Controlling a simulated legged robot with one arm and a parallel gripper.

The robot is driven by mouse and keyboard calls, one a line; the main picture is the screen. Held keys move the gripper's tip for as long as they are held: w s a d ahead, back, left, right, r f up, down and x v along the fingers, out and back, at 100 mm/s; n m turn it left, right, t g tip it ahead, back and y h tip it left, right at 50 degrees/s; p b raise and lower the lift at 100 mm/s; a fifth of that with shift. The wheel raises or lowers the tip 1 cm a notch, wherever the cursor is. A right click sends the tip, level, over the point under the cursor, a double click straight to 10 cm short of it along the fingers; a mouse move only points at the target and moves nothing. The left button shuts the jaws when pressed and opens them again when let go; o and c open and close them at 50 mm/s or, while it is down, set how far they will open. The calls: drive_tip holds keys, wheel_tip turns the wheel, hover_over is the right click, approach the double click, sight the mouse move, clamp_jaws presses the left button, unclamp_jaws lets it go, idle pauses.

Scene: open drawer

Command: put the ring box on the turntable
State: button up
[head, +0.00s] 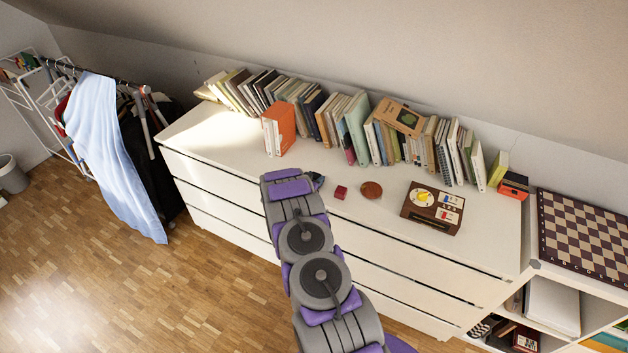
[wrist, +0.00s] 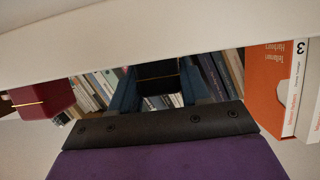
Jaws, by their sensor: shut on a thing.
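My gripper (wrist: 157,88) has teal fingers on either side of a dark box, the ring box (wrist: 157,70), and is shut on it. Its lower part is hard to make out in shadow. In the head view my gripper (head: 316,179) is mostly hidden behind my arm, over the front of the white dresser top. Whether the box touches the dresser top cannot be told. The turntable (head: 432,208), a brown wooden case with a pale disc and yellow centre, lies on the dresser to the right of my gripper.
The red box also shows in the wrist view (wrist: 42,98). A book row (head: 357,125) lines the back of the dresser (head: 205,128). An orange book (head: 282,130) stands behind-left.

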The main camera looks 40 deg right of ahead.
drive_tip(key=o, duration=1)
drive_tip(key=shift+o, duration=0.2)
drive_tip(key=shift+a+r, duration=0.1)
drive_tip(key=p+v, duration=0.1)
drive_tip(key=v, duration=1.1)
drive_tip(key=shift+p, duration=0.4)
